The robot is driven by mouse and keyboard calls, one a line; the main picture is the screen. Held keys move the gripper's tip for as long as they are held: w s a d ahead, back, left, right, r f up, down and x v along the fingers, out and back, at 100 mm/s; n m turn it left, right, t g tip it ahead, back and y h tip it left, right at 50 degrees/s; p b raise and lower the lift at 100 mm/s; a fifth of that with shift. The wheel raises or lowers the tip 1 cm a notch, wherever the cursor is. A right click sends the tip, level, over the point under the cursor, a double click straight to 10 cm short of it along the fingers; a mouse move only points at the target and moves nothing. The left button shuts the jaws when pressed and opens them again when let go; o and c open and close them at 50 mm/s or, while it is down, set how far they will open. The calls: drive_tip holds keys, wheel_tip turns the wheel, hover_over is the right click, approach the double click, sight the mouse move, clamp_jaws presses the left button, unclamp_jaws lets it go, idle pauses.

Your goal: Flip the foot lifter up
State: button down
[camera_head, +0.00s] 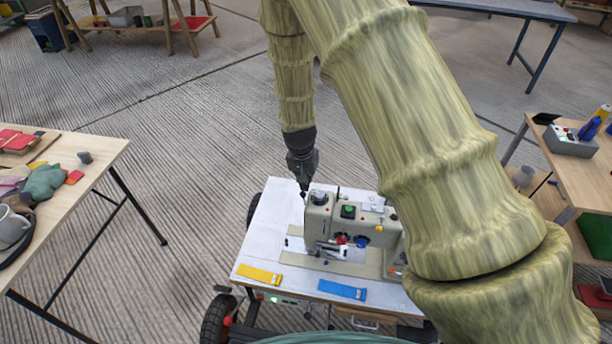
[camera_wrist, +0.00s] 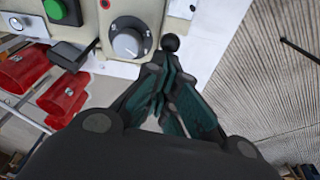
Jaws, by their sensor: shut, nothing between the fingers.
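A beige sewing machine (camera_head: 322,222) stands on a white-topped cart. It also fills the upper left of the wrist view (camera_wrist: 120,15). My gripper (camera_head: 303,188) points down at the machine's left end, behind its head. In the wrist view my gripper (camera_wrist: 168,75) is shut and empty, its fingertips together. A black ball knob (camera_wrist: 170,43) shows right at the tips; I cannot tell whether they touch it, or whether it belongs to the foot lifter. A grey dial (camera_wrist: 128,44) is just left of the tips. The foot lifter is not clearly identifiable.
Yellow (camera_head: 259,275) and blue (camera_head: 342,290) strips lie on the cart top (camera_head: 262,235). A green button (camera_wrist: 56,10), a black lever (camera_wrist: 72,54) and red parts (camera_wrist: 62,98) stick out from the machine.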

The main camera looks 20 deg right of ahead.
drive_tip(key=shift+s+a+f, duration=0.1)
drive_tip(key=shift+s+a, duration=0.2)
drive_tip(key=shift+s, duration=0.2)
idle(0.3)
drive_tip(key=w+d+r+p, duration=0.2)
drive_tip(key=w+d, duration=0.1)
drive_tip(key=s+a+r+b, duration=0.2)
drive_tip(key=s+a+r, duration=0.2)
drive_tip(key=r, duration=0.3)
drive_tip(key=shift+s+a, duration=0.3)
drive_tip(key=shift+s, duration=0.45)
drive_tip(key=shift+r, duration=0.1)
